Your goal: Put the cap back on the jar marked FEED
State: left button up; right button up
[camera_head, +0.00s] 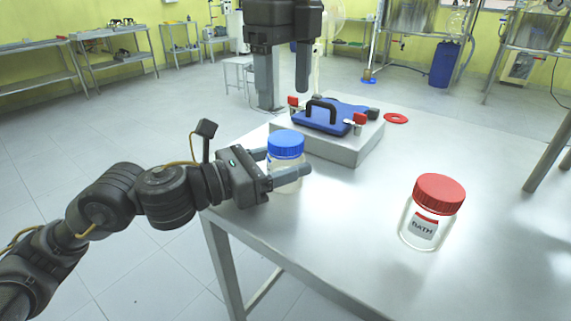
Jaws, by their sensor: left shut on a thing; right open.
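A clear glass jar (286,184) with a blue cap (286,144) stands near the table's left edge. My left gripper (284,163) is shut around this jar just below the cap, one finger on each side. The blue cap sits on top of the jar; I cannot tell how tightly. The jar's label is hidden, so I cannot read FEED on it. A second jar (408,231), marked BATH, stands at the right with a red cap (440,194) on it. My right gripper (284,97) is open and empty, pointing down behind the blue-capped jar.
Behind the jar is a grey block (355,151) bearing a blue plate (318,121) with a black handle and red-ended clamps. A red ring (396,118) lies beside it. The table (335,220) is clear between the two jars. Its left edge is close to the held jar.

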aim_at(286, 138)
pick_arm(q)
jog(key=c, duration=0.7)
grip_shut()
pick_arm(e)
jog(key=shift+m, duration=0.4)
jog(key=m, duration=0.3)
jog(key=shift+m, duration=0.4)
jog(key=shift+f, duration=4)
